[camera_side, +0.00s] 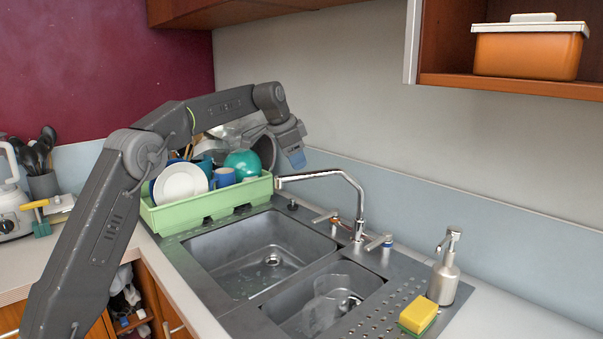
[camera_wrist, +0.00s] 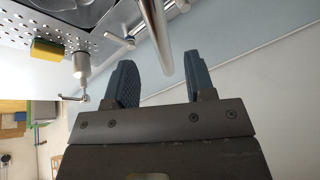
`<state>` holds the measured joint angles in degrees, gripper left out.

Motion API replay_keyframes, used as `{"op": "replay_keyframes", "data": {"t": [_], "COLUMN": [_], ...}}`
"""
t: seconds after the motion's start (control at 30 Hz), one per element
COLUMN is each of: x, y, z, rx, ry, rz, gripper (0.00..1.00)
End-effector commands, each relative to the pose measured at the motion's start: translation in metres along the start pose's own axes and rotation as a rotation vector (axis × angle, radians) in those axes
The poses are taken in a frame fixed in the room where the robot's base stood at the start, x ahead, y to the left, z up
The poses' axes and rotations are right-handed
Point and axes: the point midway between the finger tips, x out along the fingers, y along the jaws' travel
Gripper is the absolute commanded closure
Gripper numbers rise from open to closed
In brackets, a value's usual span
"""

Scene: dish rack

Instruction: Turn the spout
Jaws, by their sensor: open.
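The faucet's chrome spout (camera_side: 320,174) rises from its base behind the sinks and reaches left, its tip over the left basin. My gripper (camera_side: 295,160) is just above and beside the spout's tip, pointing down. In the wrist view my gripper (camera_wrist: 160,62) is open, with its two dark fingers apart. The spout (camera_wrist: 157,38) shows as a pipe running into the gap between the fingers, with space on both sides. I see no contact, and cannot tell how deep it sits between them.
A green dish rack (camera_side: 210,205) with plates, cups and a teal bowl stands left of the spout. Faucet handles (camera_side: 378,241) flank the base. A soap dispenser (camera_side: 444,275) and yellow sponge (camera_side: 418,314) are at front right. The left basin (camera_side: 255,262) is open below.

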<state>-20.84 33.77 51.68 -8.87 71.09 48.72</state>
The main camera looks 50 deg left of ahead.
Motion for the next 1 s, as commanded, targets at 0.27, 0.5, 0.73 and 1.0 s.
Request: {"op": "replay_keyframes", "data": {"t": [0.27,0.5,0.73,1.0], "x": [0.044,0.055,0.055,0.054], "y": [0.0,0.0,0.0,0.0], "z": [0.0,0.0,0.0,0.0], "rx": [0.0,0.0,0.0,0.0], "ry": [-0.001,0.0,0.0,0.0], "rz": [0.001,0.0,0.0,0.0], "gripper": [0.5,0.5,0.52,0.78]}}
